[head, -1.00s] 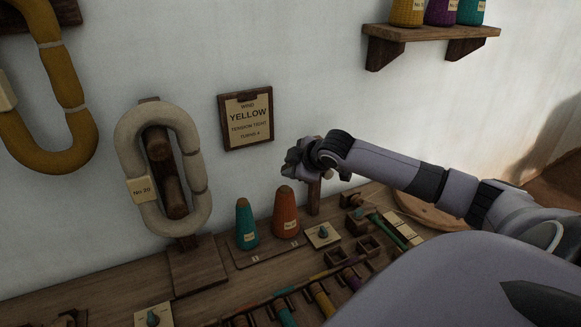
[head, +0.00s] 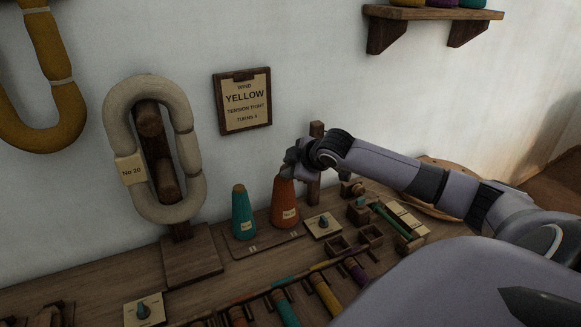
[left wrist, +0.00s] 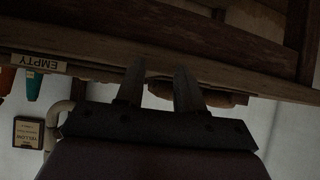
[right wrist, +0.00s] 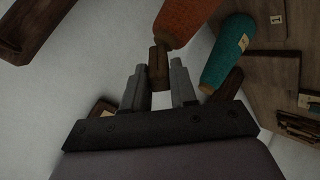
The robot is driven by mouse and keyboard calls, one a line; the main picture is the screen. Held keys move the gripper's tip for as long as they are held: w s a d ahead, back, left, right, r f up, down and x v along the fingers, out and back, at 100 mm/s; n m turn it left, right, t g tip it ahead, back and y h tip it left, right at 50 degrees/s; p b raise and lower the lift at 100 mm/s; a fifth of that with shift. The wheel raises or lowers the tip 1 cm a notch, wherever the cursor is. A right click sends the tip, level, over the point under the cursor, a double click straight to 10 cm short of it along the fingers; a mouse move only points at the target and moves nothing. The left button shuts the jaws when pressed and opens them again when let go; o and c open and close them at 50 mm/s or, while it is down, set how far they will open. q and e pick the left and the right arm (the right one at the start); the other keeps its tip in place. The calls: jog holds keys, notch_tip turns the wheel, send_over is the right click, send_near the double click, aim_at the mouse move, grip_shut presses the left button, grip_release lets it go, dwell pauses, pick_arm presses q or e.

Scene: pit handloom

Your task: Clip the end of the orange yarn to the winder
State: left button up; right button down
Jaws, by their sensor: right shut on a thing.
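The orange yarn cone (head: 284,205) stands on a small board beside a teal cone. My right gripper (head: 291,172) is at the orange cone's top. In the right wrist view, the fingers (right wrist: 157,66) are shut on the brown tip of the orange cone (right wrist: 185,20); no loose yarn end can be made out.
The teal cone (head: 243,214) stands close left of the orange one. A wooden post (head: 315,165) rises just behind the right gripper. A dial plate (head: 323,225) and small open boxes lie to the right. A sign (head: 243,103) reads yellow, tension tight, turns 4.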

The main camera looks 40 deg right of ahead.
jog(key=shift+f, duration=0.2)
notch_tip(320, 180, up, 3)
jog(key=p, duration=0.3)
jog(key=shift+p, duration=0.3)
jog(key=shift+r+p, duration=0.7)
jog(key=shift+p, duration=0.05)
jog(key=shift+r+p, duration=0.45)
jog(key=shift+p, duration=0.1)
jog(key=shift+f, duration=0.1)
